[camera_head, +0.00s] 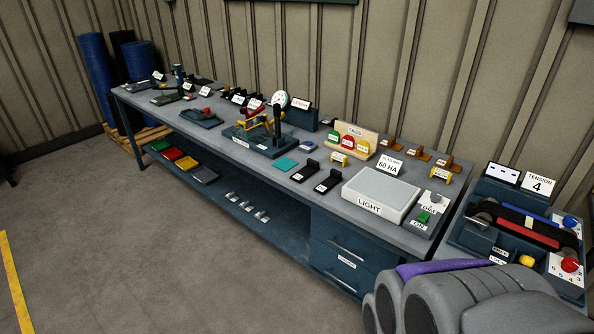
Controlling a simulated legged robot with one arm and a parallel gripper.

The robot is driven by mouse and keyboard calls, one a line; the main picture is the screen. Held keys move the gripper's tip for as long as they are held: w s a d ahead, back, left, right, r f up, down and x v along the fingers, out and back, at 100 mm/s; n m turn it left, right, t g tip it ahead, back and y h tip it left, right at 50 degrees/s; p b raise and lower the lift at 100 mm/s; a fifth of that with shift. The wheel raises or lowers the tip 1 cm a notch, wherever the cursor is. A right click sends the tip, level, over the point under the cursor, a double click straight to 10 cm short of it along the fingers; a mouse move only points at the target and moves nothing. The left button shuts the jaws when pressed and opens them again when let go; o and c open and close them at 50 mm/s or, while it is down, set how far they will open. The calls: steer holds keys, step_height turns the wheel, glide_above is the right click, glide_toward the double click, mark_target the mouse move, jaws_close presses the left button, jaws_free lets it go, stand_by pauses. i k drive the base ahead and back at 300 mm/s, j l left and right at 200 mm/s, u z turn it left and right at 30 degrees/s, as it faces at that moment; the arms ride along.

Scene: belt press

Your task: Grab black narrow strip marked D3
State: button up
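Two black narrow pieces with small white labels lie side by side near the front edge of the long grey bench, left of the light box: one black piece (305,171) and a second black piece (328,181). Each has a raised black block at its back end. Their labels are too small to read, so I cannot tell whether either is D3. More small dark pieces with white tags (239,98) stand farther left along the bench. My gripper cannot be made out; grey rounded parts of my own body fill the lower right corner.
The bench (225,152) runs along the wall. A light box (381,194) stands right of the black pieces, a teal square (286,164) left. A lever device (268,135) stands farther left. A belt machine (520,232) is at the right. The floor (130,240) in front is clear.

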mark_target(313, 166)
steer(key=i+j+z, duration=0.1)
steer(key=i, duration=0.35)
steer(key=i+j, duration=0.15)
steer(key=i, duration=0.25)
steer(key=i+j+z, duration=0.15)
steer(key=i, duration=0.3)
steer(key=i+j, duration=0.2)
steer(key=i, duration=0.2)
steer(key=z, duration=0.05)
